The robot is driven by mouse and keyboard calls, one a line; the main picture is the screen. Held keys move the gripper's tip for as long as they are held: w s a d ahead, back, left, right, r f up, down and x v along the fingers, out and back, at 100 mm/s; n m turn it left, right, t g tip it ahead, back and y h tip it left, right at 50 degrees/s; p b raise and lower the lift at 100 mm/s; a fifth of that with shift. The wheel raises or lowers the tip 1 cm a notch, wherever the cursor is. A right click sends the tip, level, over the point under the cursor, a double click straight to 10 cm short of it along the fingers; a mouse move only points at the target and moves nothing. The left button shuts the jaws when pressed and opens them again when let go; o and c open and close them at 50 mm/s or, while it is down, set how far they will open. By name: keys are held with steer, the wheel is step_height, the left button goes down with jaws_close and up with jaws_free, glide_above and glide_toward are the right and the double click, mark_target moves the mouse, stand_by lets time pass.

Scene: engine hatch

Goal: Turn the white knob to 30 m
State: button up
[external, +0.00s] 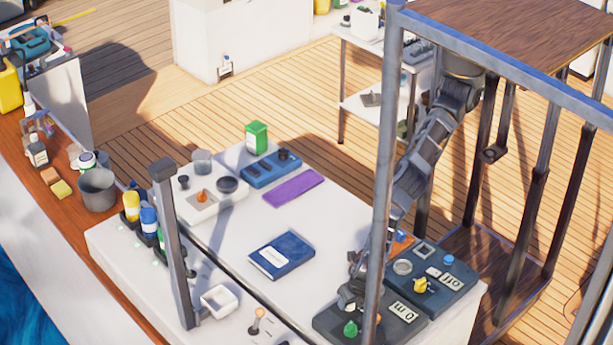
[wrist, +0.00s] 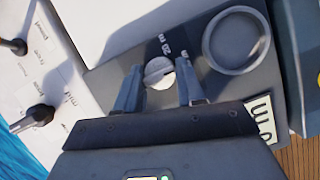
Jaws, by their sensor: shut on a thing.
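The white knob (wrist: 160,73) is round, with a groove across its face, and sits on a dark grey panel (wrist: 112,72). In the wrist view my gripper (wrist: 159,68) has one finger on each side of the knob and is shut on it. A "20"-like mark shows just above the knob, with another partly readable mark to its right. I cannot read clearly which mark the groove points to. In the external view my gripper (external: 352,288) is low over the dark panel (external: 384,328), and the knob is mostly hidden by it.
A round ring-like dial (wrist: 236,40) stands right of the knob, with a white label plate (wrist: 264,118) below it. A green knob (external: 350,328) and a blue panel with a yellow knob (external: 421,285) are close by. A blue book (external: 282,255) lies farther back on the white top.

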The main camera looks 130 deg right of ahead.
steer(key=o, duration=1)
steer(key=shift+b+v, duration=0.95)
steer(key=shift+v, duration=2.95)
